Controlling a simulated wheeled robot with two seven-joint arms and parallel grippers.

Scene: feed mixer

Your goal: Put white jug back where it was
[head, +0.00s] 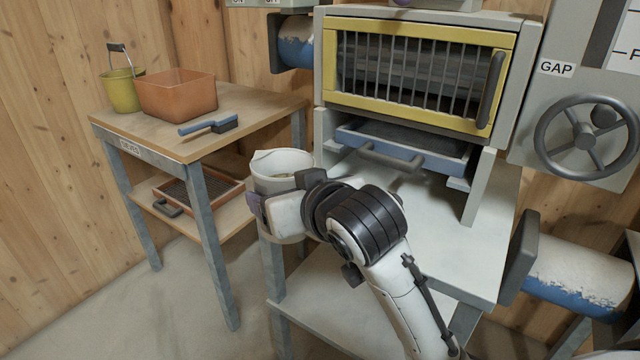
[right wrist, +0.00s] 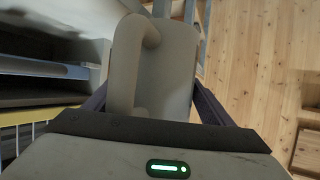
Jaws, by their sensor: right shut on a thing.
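The white jug (head: 283,163) is upright at the left end of the light worktop under the machine. Its wide rim shows in the head view, with a little brownish content inside, and my arm hides part of its side. My right gripper (head: 262,210) is shut on the jug. In the right wrist view the jug (right wrist: 175,75) fills the space between the fingers, with its handle towards the camera. I cannot tell whether the jug's base touches the worktop. My left gripper is not in view.
The worktop (head: 440,240) is clear right of the jug. Above it stand a blue tray (head: 400,150) and a yellow-framed grille (head: 420,75). The wooden side table (head: 240,105) at left holds a green bucket (head: 122,92), an orange bin (head: 177,95) and a blue brush (head: 208,126).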

